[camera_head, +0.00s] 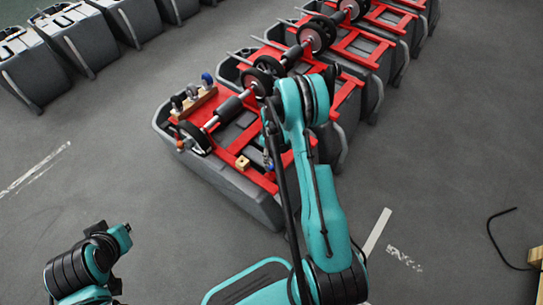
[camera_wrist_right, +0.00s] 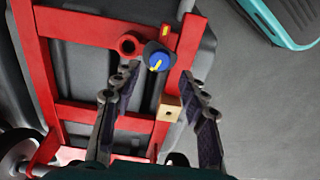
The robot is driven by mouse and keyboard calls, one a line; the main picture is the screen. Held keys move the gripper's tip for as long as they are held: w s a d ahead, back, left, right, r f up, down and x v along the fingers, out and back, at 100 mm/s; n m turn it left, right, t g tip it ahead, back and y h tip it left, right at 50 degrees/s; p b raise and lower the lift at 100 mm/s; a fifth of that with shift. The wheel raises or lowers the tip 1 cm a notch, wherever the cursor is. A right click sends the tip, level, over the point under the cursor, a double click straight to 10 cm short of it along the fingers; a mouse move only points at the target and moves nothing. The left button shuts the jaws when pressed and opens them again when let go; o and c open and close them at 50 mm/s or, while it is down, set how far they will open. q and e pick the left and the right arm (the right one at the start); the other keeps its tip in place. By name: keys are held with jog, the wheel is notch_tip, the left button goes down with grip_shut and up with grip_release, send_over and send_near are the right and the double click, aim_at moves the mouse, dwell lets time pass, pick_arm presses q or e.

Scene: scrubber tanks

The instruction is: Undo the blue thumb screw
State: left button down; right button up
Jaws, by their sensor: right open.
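The blue thumb screw (camera_wrist_right: 158,62) shows in the right wrist view as a round blue knob with a yellow mark, in a dark mount at the corner of a red frame (camera_wrist_right: 112,120). In the head view a small blue spot (camera_head: 268,164) shows near the frame's close end, beside my right arm. My right gripper (camera_wrist_right: 160,88) is open, its dark fingers spread on either side below the knob in the wrist view. Nothing is between the fingertips; I cannot tell their height above the knob. In the head view my right arm largely hides this gripper.
A red collar (camera_wrist_right: 129,44) sits beside the knob, and a wooden block (camera_wrist_right: 169,108) is just below it. The grey tank (camera_head: 235,192) carries the red frame, wheels and a wooden rack (camera_head: 194,102). More tanks stand behind. Open floor (camera_head: 110,150) lies left.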

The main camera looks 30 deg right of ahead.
aim_at(272, 165)
notch_tip(272, 165, down, 7)
jog(key=b, duration=0.3)
jog(key=shift+r+b, duration=0.2)
jog(key=shift+b, duration=0.1)
jog(key=shift+f, duration=0.65)
jog(key=m, duration=1.1)
jog(key=shift+m, duration=0.3)
jog(key=shift+o, duration=0.5)
jog(key=c, duration=0.5)
jog(key=shift+c, duration=0.2)
